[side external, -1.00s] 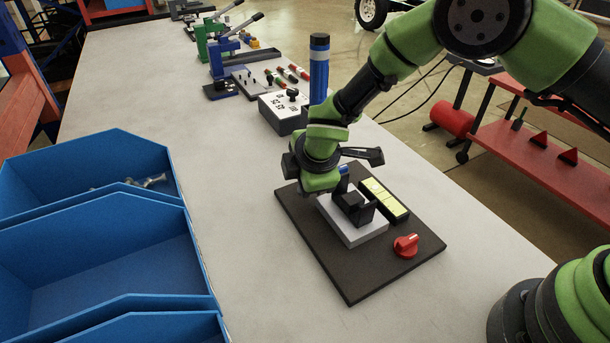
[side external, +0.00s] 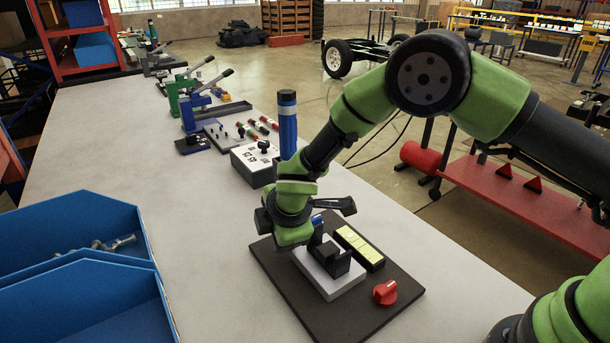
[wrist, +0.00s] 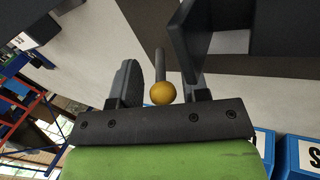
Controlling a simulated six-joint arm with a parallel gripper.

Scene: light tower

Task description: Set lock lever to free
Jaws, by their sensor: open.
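The lock lever shows in the wrist view as a grey rod (wrist: 160,64) with an orange ball knob (wrist: 163,93) at its end. My gripper (wrist: 158,80) is open, with one dark finger on each side of the lever. The knob is near the gripper's base, and I see no clear contact with either finger. In the side external view, my gripper is low over a pale block (side external: 330,283) with a black bracket (side external: 342,262), on a dark board (side external: 290,293). My wrist hides the lever there.
A red knob (side external: 385,292) and a yellow-panelled strip (side external: 360,247) are on the same board. A tall blue cylinder (side external: 288,128) and a white box (side external: 254,165) stand behind. Blue bins (side external: 75,235) are at left. The table between bins and board is clear.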

